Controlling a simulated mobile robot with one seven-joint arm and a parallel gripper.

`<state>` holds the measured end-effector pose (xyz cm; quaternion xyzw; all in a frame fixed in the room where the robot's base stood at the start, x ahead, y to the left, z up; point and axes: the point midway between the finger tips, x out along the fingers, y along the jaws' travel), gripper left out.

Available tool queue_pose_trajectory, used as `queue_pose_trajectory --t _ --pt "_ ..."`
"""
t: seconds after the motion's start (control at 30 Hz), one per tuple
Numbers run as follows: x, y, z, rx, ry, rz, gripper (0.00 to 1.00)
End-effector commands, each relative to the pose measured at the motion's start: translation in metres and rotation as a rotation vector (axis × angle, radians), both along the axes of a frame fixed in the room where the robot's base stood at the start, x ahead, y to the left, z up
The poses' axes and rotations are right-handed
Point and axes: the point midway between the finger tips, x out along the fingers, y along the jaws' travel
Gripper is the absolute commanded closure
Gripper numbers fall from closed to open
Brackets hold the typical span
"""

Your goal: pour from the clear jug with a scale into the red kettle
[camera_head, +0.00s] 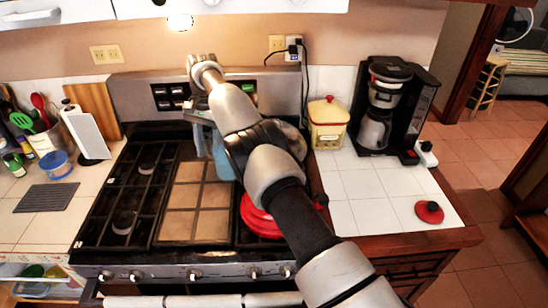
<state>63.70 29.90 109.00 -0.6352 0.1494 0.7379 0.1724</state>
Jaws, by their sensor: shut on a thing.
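The clear jug (221,158) shows as a bluish see-through body over the stove, left of my arm. My gripper (199,114) is shut at its upper left. The arm hides much of the jug, so its scale, contents and exact tilt cannot be made out. The red kettle (258,219) sits on the front right part of the stove, below and to the right of the jug. My arm covers its right side and its opening is not clear. A red lid (429,211) with a dark knob lies on the white counter at the right.
The stove (128,190) has black grates and a tan griddle (197,200). A yellow canister (328,122) and a coffee maker (385,108) stand right of it. A paper towel roll (86,135) and blue bowl (56,164) stand left. The right counter's front is mostly clear.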

Motion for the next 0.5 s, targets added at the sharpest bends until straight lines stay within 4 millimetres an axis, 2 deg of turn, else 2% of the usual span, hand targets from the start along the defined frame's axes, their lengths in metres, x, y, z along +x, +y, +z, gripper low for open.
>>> queue_pose_trajectory --t 0.5 --pt "-0.003 -0.005 0.023 0.125 -0.080 0.003 1.00"
